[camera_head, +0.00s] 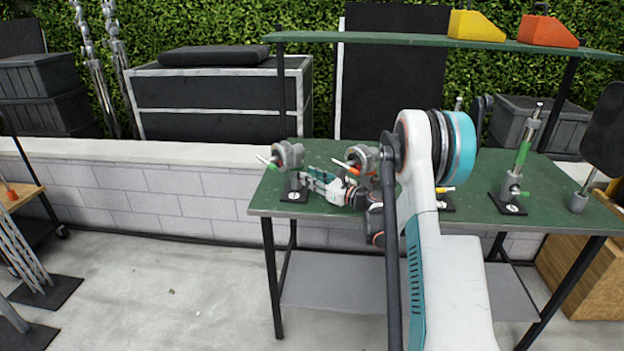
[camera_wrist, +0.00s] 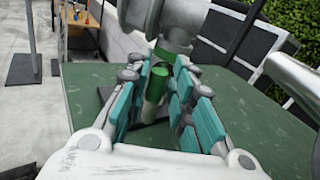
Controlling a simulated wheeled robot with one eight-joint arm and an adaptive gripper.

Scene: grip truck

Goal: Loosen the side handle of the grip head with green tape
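My gripper (camera_head: 306,178) is low beside this grip head. In the wrist view, its teal-padded fingers (camera_wrist: 158,92) are apart, on either side of the green-taped part. Contact cannot be told. A second grip head (camera_head: 363,158) with an orange-marked handle stands just right, partly behind my arm.
The green table (camera_head: 460,215) carries a green-banded post (camera_head: 528,135) and a grey stand (camera_head: 576,201) at the right. A shelf (camera_head: 400,39) above holds yellow (camera_head: 476,27) and orange (camera_head: 547,31) wedges. A low block wall (camera_head: 150,185) runs behind.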

